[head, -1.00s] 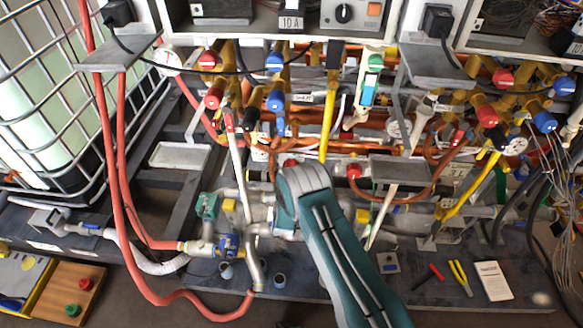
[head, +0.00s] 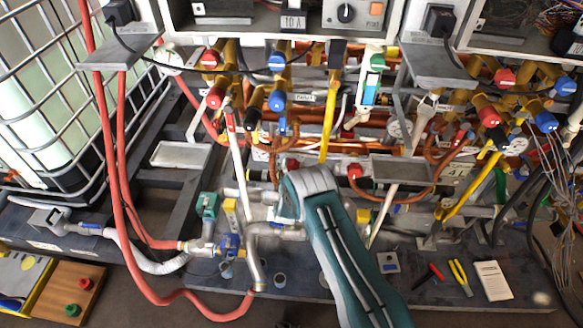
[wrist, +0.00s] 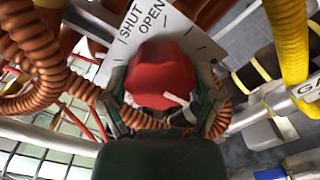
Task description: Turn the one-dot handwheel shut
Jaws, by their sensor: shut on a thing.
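A red handwheel (wrist: 163,78) fills the middle of the wrist view, in front of a pale plate (wrist: 140,28) marked SHUT and OPEN with tick lines. A white pointer (wrist: 176,99) shows at the wheel's lower right. My gripper (wrist: 163,104) has a finger on each side of the wheel and is shut on it. In the head view my arm hides the gripper and most of this wheel; a bit of red (head: 292,163) shows just above the arm. I see no dot mark, so I cannot tell the wheel's number.
Another red handwheel (head: 355,171) sits just right of my arm. Copper coils (wrist: 32,60) crowd the wheel's left, and a yellow pipe (wrist: 288,45) passes at right. A red hose (head: 122,160) hangs at left. Pliers (head: 461,277) and a paper (head: 492,281) lie on the base plate.

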